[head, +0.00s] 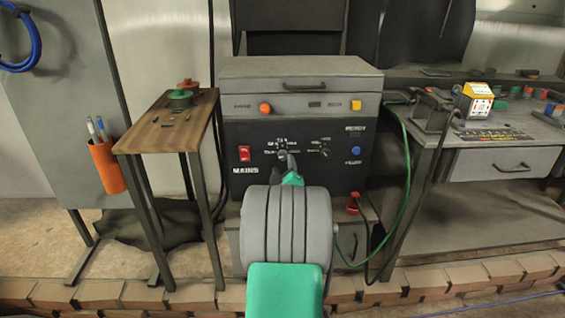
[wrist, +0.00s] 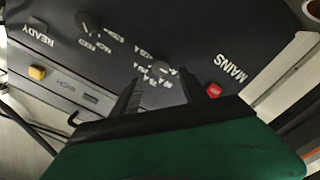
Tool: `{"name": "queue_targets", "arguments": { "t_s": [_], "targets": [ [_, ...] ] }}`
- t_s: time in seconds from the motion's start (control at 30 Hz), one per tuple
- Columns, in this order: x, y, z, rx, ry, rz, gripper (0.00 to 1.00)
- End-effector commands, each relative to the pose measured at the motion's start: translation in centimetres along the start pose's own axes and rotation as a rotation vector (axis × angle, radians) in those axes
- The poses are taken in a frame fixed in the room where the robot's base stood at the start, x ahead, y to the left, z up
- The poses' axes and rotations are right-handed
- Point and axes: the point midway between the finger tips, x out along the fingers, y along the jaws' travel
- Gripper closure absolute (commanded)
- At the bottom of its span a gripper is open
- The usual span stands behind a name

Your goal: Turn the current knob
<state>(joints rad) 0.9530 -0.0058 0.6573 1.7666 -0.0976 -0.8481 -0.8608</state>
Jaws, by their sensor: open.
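The dark control panel (head: 302,175) of a grey welding machine carries two small round knobs. The left knob (head: 283,153) has a ring of white labels, some seeming to end in "A", so it appears to be the current knob; the print is too small to read surely. It also shows in the wrist view (wrist: 161,69). The right knob (head: 326,152) shows in the wrist view as a black knob (wrist: 87,21). My gripper (wrist: 162,84) is open and empty, its two dark fingers pointing at the left knob from either side. I cannot tell whether they touch it.
A red switch (head: 244,153) marked MAINS is left of the knobs; in the wrist view it (wrist: 214,90) lies close by the right finger. A blue button (head: 356,150) is at right. A small wooden table (head: 160,135) stands left, a workbench (head: 500,165) right.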

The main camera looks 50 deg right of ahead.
Motion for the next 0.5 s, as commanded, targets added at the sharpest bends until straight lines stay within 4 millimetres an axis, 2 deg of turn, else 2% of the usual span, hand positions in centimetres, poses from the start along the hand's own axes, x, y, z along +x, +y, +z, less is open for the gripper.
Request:
{"name": "queue_targets", "arguments": {
  "t_s": [0.1,0.23,0.33,0.5],
  "targets": [
    [2.5,-0.2,0.1,0.001,0.0,-0.001,0.48],
    [4.5,-0.2,0.1,0.002,-0.001,-0.002,0.48],
    [5.3,-0.2,0.0,0.002,-0.001,-0.003,0.48],
    [5.5,-0.1,-0.1,0.002,-0.001,-0.003,0.48]
  ]
}}
